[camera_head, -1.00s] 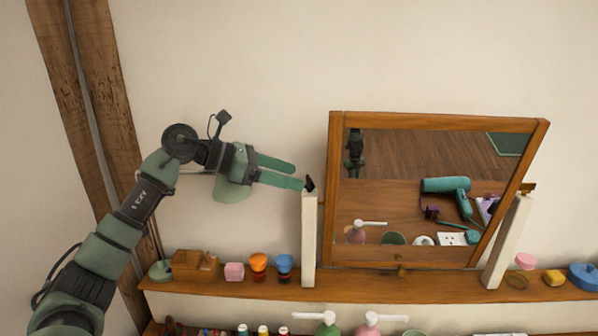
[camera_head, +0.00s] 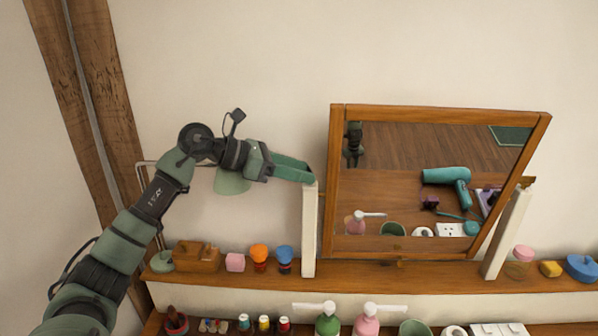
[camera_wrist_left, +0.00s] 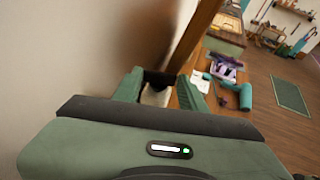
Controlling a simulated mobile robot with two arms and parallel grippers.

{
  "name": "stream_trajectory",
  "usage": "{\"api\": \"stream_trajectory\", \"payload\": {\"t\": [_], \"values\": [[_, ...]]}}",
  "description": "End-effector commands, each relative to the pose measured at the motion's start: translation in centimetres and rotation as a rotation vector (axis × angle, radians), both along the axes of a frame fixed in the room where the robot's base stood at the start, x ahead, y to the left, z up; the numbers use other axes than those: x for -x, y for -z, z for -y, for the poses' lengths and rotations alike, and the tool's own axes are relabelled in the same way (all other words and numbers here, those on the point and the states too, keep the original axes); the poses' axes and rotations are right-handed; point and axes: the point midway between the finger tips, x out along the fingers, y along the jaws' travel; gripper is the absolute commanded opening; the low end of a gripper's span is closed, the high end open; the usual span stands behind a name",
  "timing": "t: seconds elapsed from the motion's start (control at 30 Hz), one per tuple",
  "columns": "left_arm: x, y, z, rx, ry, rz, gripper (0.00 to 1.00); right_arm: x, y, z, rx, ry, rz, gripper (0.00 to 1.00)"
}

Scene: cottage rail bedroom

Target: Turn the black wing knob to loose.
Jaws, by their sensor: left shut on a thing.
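The tilting mirror (camera_head: 341,180) in a brown wooden frame hangs between two white posts. My left gripper (camera_head: 309,176) is at the top of the left post (camera_head: 309,235), with its green fingers together there. In the head view the fingers hide the black wing knob. In the left wrist view a dark piece, the black wing knob (camera_wrist_left: 158,77), sits between the two green fingertips above the pale post top (camera_wrist_left: 155,96). The left gripper is shut on it. How far the knob is turned cannot be told. My right gripper is not in view.
A wooden shelf (camera_head: 350,271) under the mirror holds a wooden box (camera_head: 195,260), a pink block (camera_head: 235,262), and orange and blue cups. A pale green lamp shade (camera_head: 232,183) is just behind my left wrist. Bottles stand on the lower surface. The wall above is clear.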

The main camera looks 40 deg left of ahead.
Motion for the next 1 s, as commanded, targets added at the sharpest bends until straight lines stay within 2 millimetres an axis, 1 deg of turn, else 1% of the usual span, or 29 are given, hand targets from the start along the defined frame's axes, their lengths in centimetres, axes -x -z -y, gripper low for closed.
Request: {"api": "stream_trajectory", "payload": {"t": [0.03, 0.2, 0.4, 0.7, 1.0], "values": [[0.1, 0.3, 0.0, -0.004, -0.014, -0.001, 0.01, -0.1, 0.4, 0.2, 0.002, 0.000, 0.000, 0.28], [0.3, 0.5, 0.2, -0.008, -0.095, 0.001, 0.01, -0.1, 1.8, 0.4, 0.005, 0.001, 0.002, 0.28], [0.5, 0.4, 0.5, -0.010, -0.231, 0.003, 0.01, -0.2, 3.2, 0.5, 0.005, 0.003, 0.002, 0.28], [0.6, 0.1, 1.0, -0.006, -0.409, 0.004, 0.01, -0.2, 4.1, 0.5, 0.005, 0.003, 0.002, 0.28], [0.6, 0.0, 1.1, -0.003, -0.495, 0.001, 0.01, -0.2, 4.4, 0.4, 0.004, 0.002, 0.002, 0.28]]}}
